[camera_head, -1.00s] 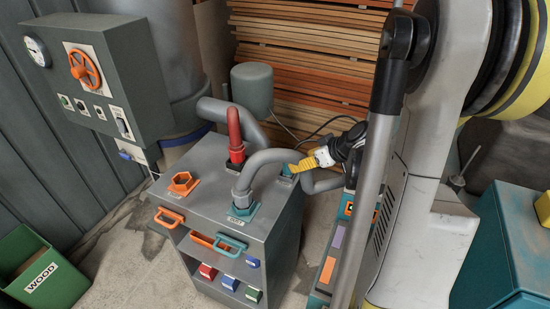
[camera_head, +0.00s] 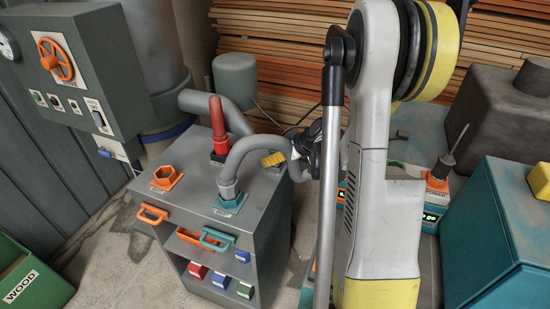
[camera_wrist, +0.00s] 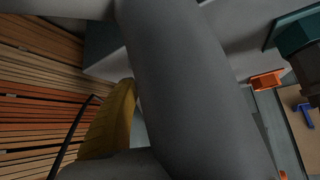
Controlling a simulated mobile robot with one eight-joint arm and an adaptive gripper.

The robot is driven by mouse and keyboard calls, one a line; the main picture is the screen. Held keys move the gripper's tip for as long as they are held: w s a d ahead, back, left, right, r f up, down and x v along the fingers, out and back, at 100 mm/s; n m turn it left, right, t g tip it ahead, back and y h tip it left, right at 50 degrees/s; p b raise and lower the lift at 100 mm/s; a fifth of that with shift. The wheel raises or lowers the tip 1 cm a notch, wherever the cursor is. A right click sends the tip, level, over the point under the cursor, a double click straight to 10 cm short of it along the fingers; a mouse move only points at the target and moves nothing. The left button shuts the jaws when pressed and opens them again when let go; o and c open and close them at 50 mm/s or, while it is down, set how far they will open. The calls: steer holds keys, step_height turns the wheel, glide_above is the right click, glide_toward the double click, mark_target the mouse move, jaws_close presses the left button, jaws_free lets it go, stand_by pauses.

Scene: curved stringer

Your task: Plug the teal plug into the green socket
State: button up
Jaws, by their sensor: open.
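A teal collar (camera_head: 230,203) with a label sits on top of the grey cabinet, and a thick grey hose (camera_head: 255,143) rises from it and bends right. I cannot tell which piece is the teal plug. A small green block (camera_head: 245,290) sits low on the cabinet front; I cannot tell if it is the green socket.
A red upright piece (camera_head: 217,125) and an orange hexagonal collar (camera_head: 166,178) stand on the cabinet top (camera_head: 190,200). Orange and teal handles stick out in front. A teal cabinet (camera_head: 510,235) stands right, a green WOOD bin (camera_head: 30,285) left. Floor between bin and cabinet is clear.

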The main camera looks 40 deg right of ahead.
jaws_close()
steer(key=shift+r, duration=0.1)
